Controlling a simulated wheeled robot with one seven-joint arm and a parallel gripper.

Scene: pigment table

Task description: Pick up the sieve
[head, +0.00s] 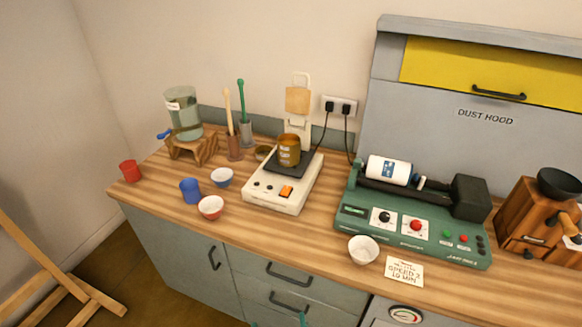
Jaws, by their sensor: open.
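I cannot make out a sieve for certain. A small round olive-brown item (262,153) sits on the wooden counter behind the left back corner of the white scale; it may be the sieve, but it is too small and partly hidden to tell. An amber tin (289,151) stands upright on the dark plate of the scale. Two teal tips at the bottom edge look like the fingers of my gripper (278,321). They are apart, with nothing seen between them, low in front of the drawers and well away from the counter items.
The white scale (267,194) stands mid-counter, the green roller machine (413,240) right of it. A wooden grinder (530,215) is far right.

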